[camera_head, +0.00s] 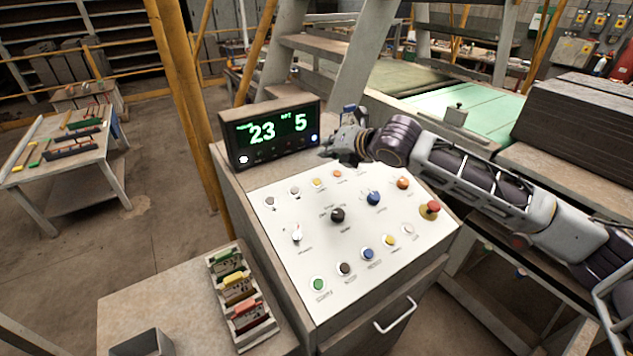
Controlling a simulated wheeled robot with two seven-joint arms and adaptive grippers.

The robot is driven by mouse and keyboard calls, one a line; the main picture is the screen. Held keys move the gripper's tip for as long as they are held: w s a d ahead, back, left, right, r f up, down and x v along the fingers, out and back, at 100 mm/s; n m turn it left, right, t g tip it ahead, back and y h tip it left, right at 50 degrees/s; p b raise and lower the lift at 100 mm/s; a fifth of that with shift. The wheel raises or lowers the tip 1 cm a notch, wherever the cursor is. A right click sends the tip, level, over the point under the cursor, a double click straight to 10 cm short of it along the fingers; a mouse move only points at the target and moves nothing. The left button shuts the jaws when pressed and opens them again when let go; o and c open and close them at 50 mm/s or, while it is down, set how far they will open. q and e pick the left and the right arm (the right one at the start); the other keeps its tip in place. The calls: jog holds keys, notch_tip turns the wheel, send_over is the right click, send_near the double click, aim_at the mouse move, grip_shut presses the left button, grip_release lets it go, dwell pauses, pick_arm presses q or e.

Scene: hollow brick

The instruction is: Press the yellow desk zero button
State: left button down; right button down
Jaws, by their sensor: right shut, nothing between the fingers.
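A white sloped control panel (275,246) tops the desk and carries several knobs and buttons. A yellow button (388,241) sits in its lower row, between a blue button (367,254) and a pale one (407,229). Smaller yellow-orange round parts (317,182) sit along the top edge; the labels are too small to read, so I cannot tell which is marked zero. My right gripper (328,151) is shut and empty, beside the display's right end, above the panel's far edge and apart from the yellow button. My left gripper is out of view.
A red mushroom button (430,209) is at the panel's right edge. A tray of coloured pieces (240,298) lies on the lower side table. The space above the panel's front is clear.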

jog(key=shift+f, duration=0.25)
jog(key=b, duration=0.6)
send_over(317, 182)
jog(key=d, duration=0.2)
jog(key=shift+s+f, duration=0.25)
jog(key=shift+f, duration=1.1)
jog(key=shift+s+f, duration=0.2)
jog(key=shift+f, duration=1.15)
jog(key=shift+w+a+f, duration=0.15)
jog(key=shift+w+f, duration=0.05)
jog(key=shift+f, duration=0.45)
jog(key=shift+w+a+f, duration=0.1)
jog(key=shift+w+f, duration=0.05)
jog(key=shift+f, duration=0.5)
jog(key=shift+w+f, duration=0.1)
jog(key=shift+f, duration=0.2)
jog(key=shift+a+f+p, duration=0.15)
jog(key=shift+f+p, duration=0.25)
jog(key=shift+f, duration=0.1)
jog(key=shift+r, duration=0.1)
jog(key=shift+r+p, duration=0.75)
jog(key=shift+p, duration=0.35)
jog(key=shift+r, duration=0.1)
